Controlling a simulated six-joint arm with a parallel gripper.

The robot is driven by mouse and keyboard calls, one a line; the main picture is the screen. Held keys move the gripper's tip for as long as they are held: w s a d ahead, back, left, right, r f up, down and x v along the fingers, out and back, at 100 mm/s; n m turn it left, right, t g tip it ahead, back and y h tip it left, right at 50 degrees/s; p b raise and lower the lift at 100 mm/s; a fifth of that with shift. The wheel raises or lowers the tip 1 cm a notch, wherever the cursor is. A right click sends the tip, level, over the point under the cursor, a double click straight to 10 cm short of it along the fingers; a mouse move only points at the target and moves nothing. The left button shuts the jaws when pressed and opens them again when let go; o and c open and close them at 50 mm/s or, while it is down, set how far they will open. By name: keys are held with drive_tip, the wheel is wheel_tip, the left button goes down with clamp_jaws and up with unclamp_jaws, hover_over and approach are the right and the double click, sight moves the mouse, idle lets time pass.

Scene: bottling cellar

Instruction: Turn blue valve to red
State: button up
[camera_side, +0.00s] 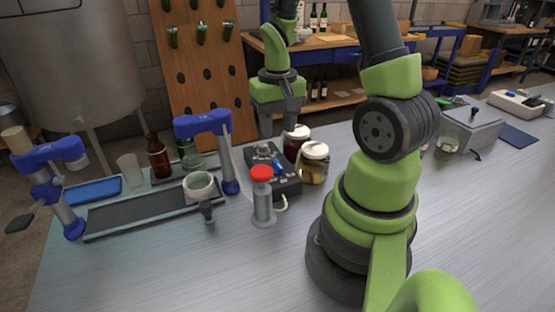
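A dark box (285,184) stands on the metal bench near the middle. A small blue piece (277,164), which looks like the blue valve handle, sits on its top. Any red mark on the box is too small to make out. My gripper (279,128) hangs above and behind the box, pointing down. Its two fingers appear apart with nothing between them, clear of the blue piece.
Two lidded jars, one dark red (292,148) and one yellowish (314,168), stand close right of the box. A blue-headed stand (204,123) rises at its left, beside a long dark tray (140,212).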

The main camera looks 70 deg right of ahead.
sight(278, 163)
wheel_tip(278, 163, down, 9)
drive_tip(key=shift+f, duration=0.1)
idle(0.3)
drive_tip(key=shift+c, duration=0.4)
clamp_jaws()
